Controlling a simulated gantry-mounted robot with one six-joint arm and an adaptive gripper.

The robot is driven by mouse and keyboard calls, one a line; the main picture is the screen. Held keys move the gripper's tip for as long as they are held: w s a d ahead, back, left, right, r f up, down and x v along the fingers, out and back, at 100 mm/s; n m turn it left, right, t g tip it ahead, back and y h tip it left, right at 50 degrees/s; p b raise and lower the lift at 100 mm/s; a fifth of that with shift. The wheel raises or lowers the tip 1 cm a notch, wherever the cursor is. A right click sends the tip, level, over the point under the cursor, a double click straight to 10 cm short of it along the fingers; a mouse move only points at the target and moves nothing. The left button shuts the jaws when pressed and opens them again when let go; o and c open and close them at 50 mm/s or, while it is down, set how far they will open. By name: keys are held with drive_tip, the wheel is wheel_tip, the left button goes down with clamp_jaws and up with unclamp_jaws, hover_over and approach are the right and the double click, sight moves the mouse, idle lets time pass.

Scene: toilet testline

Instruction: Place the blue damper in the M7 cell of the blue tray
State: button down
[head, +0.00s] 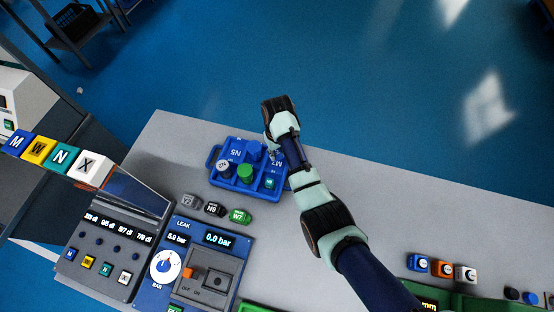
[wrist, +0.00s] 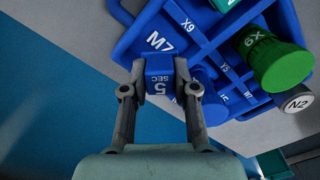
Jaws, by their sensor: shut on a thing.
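The blue damper (wrist: 158,72), a small block marked "5 SEC", is between the fingertips of my gripper (wrist: 161,68) in the wrist view. My gripper is shut on it. The blue tray (wrist: 128,46) lies below, and the damper is by the M7 label at one end of it. I cannot tell whether the damper touches the cell floor. In the head view my gripper (head: 271,154) is over the right end of the tray (head: 213,177), next to the M7 label. The arm and gripper hide the damper there.
Other tray cells hold a green knob (head: 245,171), a grey N2 part (head: 223,166), a teal part (head: 269,183) and a blue cylinder (wrist: 212,103). Grey, black and green W7 (head: 239,216) parts stand in front of the tray. A leak panel (head: 207,262) stands nearer.

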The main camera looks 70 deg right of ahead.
sight(277, 163)
drive_tip(key=shift+f+b, duration=0.55)
drive_tip(key=shift+f, duration=1.85)
drive_tip(key=c, duration=1.2)
unclamp_jaws()
drive_tip(key=shift+f, duration=0.15)
wheel_tip(277, 163, up, 12)
drive_tip(key=p, duration=0.3)
drive_tip(key=shift+r, duration=0.2)
